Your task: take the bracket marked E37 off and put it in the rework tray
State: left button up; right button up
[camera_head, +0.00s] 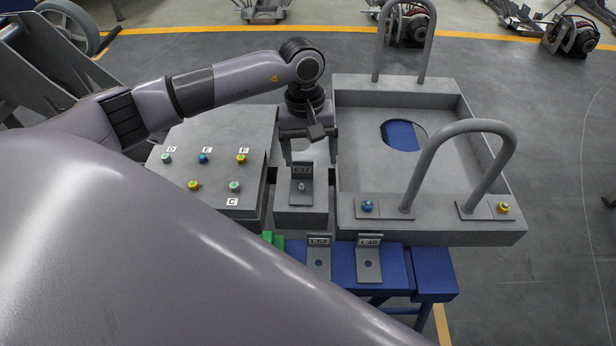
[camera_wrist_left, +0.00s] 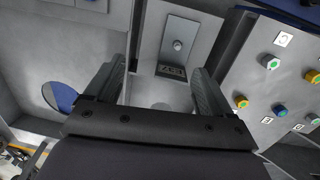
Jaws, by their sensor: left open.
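A grey L-shaped bracket (camera_head: 301,187) sits on a grey block between the sloped panel and the large handled frame. A bolt head stands on its flat foot, and its upright plate has a dark label that seems to read E37. My left gripper (camera_head: 309,158) is open and pointing down, just above and behind the label plate. In the left wrist view, the bracket (camera_wrist_left: 182,32) lies just beyond the open fingers (camera_wrist_left: 160,72), with nothing gripped. I cannot identify the rework tray.
A sloped panel (camera_head: 222,150) with several coloured, lettered knobs stands left of the block. A grey frame (camera_head: 432,236) with tall handles, a blue bolt and a yellow bolt stands close on the right. A green item (camera_head: 273,239) is partly hidden by my arm.

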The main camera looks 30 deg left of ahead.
aim_at(302, 162)
pick_arm(q)
jog(key=a, duration=0.1)
jog(key=w+a+y, duration=0.1)
jog(key=shift+a+r, duration=0.15)
jog(key=shift+a, duration=0.2)
notch_tip(302, 162, down, 7)
jog(key=shift+s+r, duration=0.1)
jog(key=shift+r, duration=0.1)
jog(key=c, duration=1.2)
